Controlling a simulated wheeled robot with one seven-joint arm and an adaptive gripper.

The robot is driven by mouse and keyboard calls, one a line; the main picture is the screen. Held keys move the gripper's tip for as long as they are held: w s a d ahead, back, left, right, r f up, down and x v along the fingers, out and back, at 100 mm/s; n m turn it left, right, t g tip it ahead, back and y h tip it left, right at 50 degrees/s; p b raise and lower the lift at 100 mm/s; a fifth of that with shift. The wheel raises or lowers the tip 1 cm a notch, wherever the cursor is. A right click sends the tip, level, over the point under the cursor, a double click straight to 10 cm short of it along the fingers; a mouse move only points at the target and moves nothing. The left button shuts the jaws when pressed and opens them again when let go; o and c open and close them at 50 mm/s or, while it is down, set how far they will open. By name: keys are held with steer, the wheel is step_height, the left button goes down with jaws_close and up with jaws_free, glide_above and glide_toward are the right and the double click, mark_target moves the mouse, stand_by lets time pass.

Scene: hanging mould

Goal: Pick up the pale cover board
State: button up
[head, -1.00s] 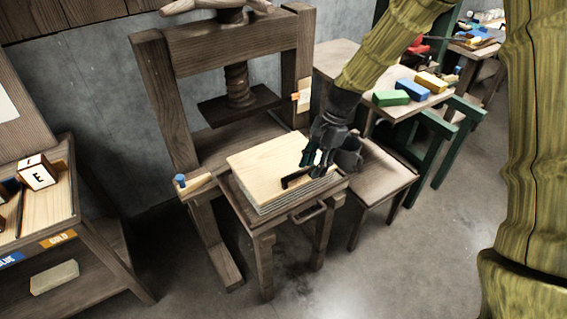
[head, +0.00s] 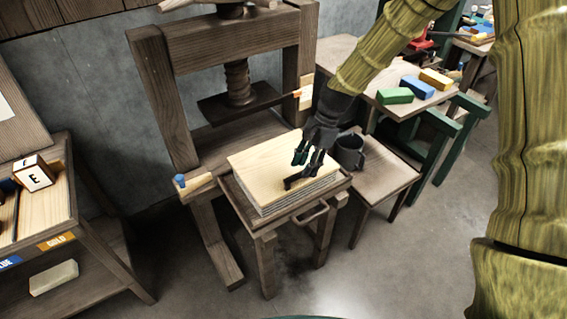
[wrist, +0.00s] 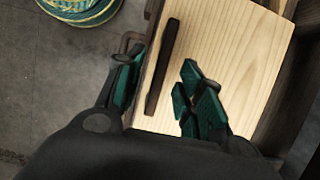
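The pale cover board (head: 262,160) is a flat light-wood board with a dark bar handle (head: 293,183) on top. It lies on a stack of grey-edged sheets (head: 285,202) in a dark tray on the wooden press. My gripper (head: 307,163) is open over the right part of the board, pointing down. In the wrist view, the handle (wrist: 162,66) shows between the two spread fingers of my gripper (wrist: 160,72), above the pale board (wrist: 225,50). I cannot tell how far the fingertips are above the board. Part of the board is hidden by my gripper.
The press screw and plate (head: 240,102) stand behind the board, with posts either side. A dark mug (head: 349,151) sits on the stool (head: 385,172) to the right. A side table carries coloured blocks (head: 416,87). The floor in front is clear.

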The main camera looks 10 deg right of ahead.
mark_target(301, 172)
steer(key=shift+x, duration=1.2)
steer(key=shift+a+f, duration=0.2)
steer(key=shift+f, duration=0.45)
steer(key=shift+f+p, duration=0.3)
steer(key=shift+p, duration=0.2)
jaws_close()
